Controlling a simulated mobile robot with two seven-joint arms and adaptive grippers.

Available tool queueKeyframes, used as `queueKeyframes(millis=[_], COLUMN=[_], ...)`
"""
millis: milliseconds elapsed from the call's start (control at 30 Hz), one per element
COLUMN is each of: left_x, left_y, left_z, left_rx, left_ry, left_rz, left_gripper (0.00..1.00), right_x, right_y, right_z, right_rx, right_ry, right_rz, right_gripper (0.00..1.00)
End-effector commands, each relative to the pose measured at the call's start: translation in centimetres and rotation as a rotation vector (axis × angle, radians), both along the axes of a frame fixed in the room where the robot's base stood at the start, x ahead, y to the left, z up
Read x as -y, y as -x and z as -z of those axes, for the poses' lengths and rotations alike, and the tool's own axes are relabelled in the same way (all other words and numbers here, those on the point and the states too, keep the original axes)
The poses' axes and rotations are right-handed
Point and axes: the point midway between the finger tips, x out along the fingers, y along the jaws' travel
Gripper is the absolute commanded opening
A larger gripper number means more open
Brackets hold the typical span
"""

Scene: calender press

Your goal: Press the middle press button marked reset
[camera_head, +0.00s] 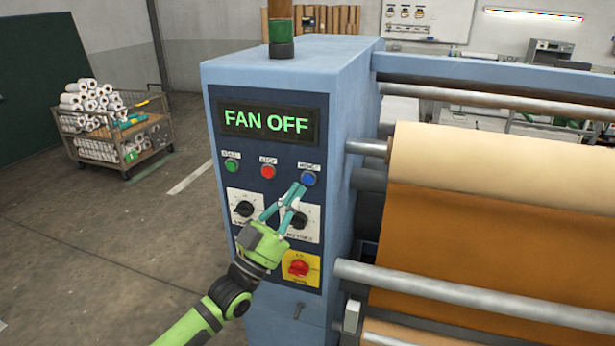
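The control panel (225,165) on the blue press housing carries a row of three round buttons. The green button (231,166) is on the left, the red button (268,172) in the middle and the blue button (308,179) on the right. The small labels above them are blurred; the blue one's seems to read reset, the red one's stop. My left gripper (299,190) is in front of the panel, its teal fingers converging to tips together at the lower left edge of the blue button. I cannot tell whether they touch it. My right gripper is out of view.
A display (268,122) above the buttons reads FAN OFF. Below are two black dials, partly covered by my fingers, and a red rotary switch (299,268) on yellow. Rollers with brown sheet (480,230) lie to the right. A cart (125,150) of rolls stands back left; floor between is clear.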

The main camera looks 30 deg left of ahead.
Motion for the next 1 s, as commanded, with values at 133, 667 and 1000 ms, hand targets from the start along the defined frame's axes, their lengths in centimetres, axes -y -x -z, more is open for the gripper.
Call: queueKeyframes(millis=[133, 667, 1000], left_x=[0.4, 0.8, 0.8], left_y=[1.5, 3.3, 3.3], left_z=[-0.2, 0.0, 0.0], left_rx=[-0.003, 0.0, 0.0], left_ry=[0.001, -0.001, -0.001], left_rz=[0.0, -0.001, 0.0], left_gripper=[0.0, 0.0, 0.0], right_x=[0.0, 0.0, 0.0], right_y=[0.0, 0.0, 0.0], right_z=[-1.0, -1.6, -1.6], right_rx=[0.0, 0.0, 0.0], right_ry=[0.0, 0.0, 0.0], right_rz=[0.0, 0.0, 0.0], right_gripper=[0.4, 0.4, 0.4])
